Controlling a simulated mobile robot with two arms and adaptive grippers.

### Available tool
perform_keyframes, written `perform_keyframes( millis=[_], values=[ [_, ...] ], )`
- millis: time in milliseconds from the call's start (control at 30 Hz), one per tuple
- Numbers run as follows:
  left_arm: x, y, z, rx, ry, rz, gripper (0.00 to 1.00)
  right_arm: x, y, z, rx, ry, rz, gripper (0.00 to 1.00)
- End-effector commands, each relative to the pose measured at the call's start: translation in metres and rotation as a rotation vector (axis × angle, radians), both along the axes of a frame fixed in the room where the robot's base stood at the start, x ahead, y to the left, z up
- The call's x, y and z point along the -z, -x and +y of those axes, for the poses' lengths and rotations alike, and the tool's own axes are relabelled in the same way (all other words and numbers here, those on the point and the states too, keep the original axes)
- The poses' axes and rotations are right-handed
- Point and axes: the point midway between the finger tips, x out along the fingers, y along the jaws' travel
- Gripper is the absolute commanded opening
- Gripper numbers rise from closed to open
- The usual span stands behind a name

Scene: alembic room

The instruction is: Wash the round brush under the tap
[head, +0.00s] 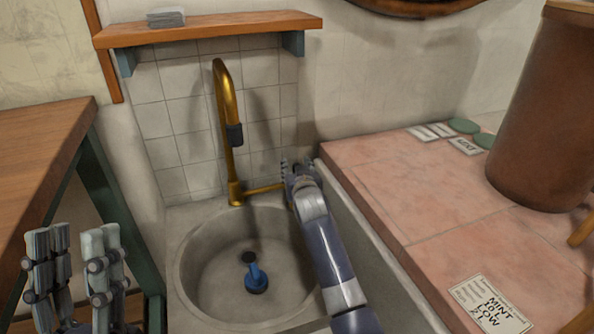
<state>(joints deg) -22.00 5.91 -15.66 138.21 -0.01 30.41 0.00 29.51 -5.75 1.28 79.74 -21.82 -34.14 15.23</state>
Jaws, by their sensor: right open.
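A blue round brush (256,278) with a short handle and a darker round head lies in the round grey sink (196,262), near its middle. A brass tap (222,95) with a dark collar rises behind the sink. Its side lever (262,189) points right toward my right gripper. No water stream shows from the spout. My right gripper (292,168) is open at the lever's end, at the sink's back right; I cannot tell whether it touches the lever. My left gripper (78,255) is open and empty at the lower left, fingers upward, away from the brush.
A wooden shelf (215,27) with a grey stack (166,17) hangs above the tap. A wooden table (40,140) with green legs stands left. The pink tiled counter (400,185) at right holds a large brown vessel (545,110), green discs (465,126) and a label reading MINT (490,304).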

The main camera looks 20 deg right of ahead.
Motion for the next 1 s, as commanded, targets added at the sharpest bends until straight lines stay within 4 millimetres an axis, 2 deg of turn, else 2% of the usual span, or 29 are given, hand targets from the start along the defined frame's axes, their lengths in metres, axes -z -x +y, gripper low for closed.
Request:
perform_keyframes(
  millis=[133, 267, 733, 1000],
  values=[
    [0.0, 0.0, 0.0, 0.0, 0.0, 0.0, 0.4, -0.001, 0.007, 0.002, 0.0, 0.0, 0.0, 0.41],
    [0.0, 0.0, 0.0, 0.0, 0.0, 0.0, 0.4, -0.004, 0.022, 0.004, -0.001, 0.0, 0.0, 0.41],
    [0.0, 0.0, 0.0, 0.0, 0.0, 0.001, 0.4, -0.023, 0.096, 0.017, -0.002, 0.0, 0.0, 0.41],
    [0.0, 0.0, 0.0, 0.0, 0.0, 0.001, 0.4, -0.028, 0.114, 0.019, 0.0, 0.0, 0.0, 0.41]
  ],
)
